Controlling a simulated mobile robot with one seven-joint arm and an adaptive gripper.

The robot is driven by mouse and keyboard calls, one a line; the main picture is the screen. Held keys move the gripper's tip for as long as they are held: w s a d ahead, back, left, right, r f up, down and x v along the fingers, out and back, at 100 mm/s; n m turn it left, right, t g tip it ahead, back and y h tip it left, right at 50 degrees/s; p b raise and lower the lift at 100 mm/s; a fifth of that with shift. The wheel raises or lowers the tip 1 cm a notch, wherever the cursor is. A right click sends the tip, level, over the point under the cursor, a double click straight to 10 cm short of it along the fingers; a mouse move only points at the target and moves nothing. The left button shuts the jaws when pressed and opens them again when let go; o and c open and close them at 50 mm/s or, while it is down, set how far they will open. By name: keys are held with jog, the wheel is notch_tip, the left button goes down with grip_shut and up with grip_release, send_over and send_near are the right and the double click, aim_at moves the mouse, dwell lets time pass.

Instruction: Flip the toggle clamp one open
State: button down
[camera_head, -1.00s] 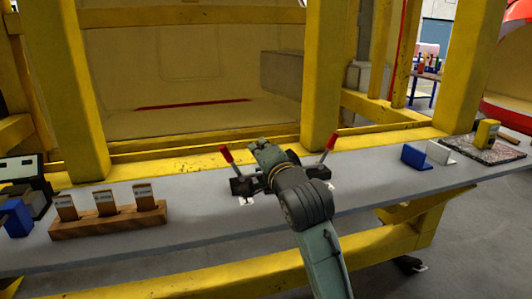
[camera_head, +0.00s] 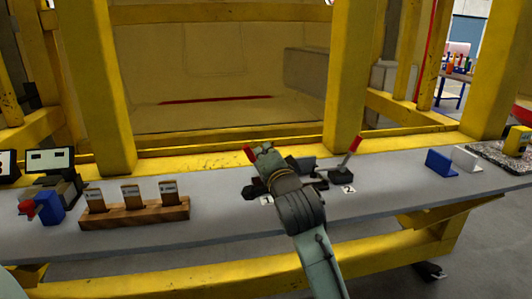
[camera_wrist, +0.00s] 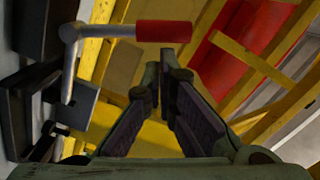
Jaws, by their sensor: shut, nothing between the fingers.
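Toggle clamp one stands on the grey bench, beside a label that appears to read 1 (camera_head: 267,201). In the head view only the end of its red handle (camera_head: 249,152) shows clearly; my gripper and wrist hide much of the rest. In the wrist view its red grip (camera_wrist: 163,31) lies across the top on a bent metal lever (camera_wrist: 67,65). My gripper (camera_head: 265,149) is shut and empty, right beside the red handle. Its fingertips (camera_wrist: 163,72) appear just below the grip in the wrist view; contact cannot be told.
A second toggle clamp (camera_head: 350,156) with a raised red handle stands to the right, by label 2. A wooden block (camera_head: 135,216) with upright tags is on the left. Blue (camera_head: 440,162) and white brackets stand right. Yellow posts (camera_head: 352,75) rise behind the bench.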

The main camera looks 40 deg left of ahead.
aim_at(249, 154)
jog(key=shift+s+a+n, duration=0.3)
jog(key=shift+s+n, duration=0.05)
jog(key=shift+n, duration=0.15)
jog(key=s+a+n, duration=0.1)
jog(key=s+n, duration=0.1)
jog(key=n, duration=0.1)
jog(key=shift+a+f, duration=0.35)
jog(key=shift+f, duration=0.05)
jog(key=n, duration=0.1)
jog(key=s+a+f+n, duration=0.1)
jog(key=n, duration=0.1)
jog(key=s+f+n, duration=0.1)
jog(key=shift+a+n+h, duration=0.3)
jog(key=shift+a, duration=0.1)
jog(key=shift+s+a+f, duration=0.15)
jog(key=shift+s+f, duration=0.05)
jog(key=shift+f, duration=0.1)
